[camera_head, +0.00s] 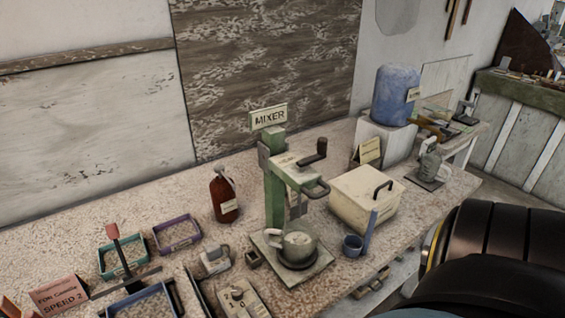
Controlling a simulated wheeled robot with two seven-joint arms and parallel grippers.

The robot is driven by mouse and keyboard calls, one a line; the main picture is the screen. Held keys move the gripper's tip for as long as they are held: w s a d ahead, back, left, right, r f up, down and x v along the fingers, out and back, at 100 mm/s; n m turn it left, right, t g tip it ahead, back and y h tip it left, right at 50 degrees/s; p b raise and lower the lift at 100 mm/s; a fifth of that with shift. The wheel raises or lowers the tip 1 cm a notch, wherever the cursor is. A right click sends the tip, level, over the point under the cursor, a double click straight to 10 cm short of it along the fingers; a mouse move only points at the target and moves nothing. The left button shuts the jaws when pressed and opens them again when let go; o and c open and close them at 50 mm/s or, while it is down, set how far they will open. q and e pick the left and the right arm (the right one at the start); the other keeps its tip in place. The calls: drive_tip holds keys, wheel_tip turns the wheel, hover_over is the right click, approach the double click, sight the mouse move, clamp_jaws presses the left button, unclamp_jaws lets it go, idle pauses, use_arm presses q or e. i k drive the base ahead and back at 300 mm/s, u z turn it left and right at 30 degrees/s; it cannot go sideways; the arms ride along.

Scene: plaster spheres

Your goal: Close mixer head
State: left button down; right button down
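The mixer (273,190) stands on the workbench near the middle of the view, with a green upright column and a "MIXER" sign at its top. Its pale green mixer head (295,169) juts out to the right from the column. A dark knob sticks up from the head and a loop handle (316,189) is at its front end. A grey metal bowl (299,246) sits below on the mixer's base plate (268,243). I cannot tell the head's exact tilt from this angle. Neither of my grippers is in view.
A cream box (366,198) with a black handle stands right of the mixer, and a blue cup (353,246) stands in front of it. A red bottle (223,197) is to the left. Small trays (123,255) and a switch panel (242,301) lie at the front left.

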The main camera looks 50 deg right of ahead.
sight(284, 165)
drive_tip(key=u, duration=0.95)
drive_tip(key=k, duration=0.65)
drive_tip(key=z, duration=1.5)
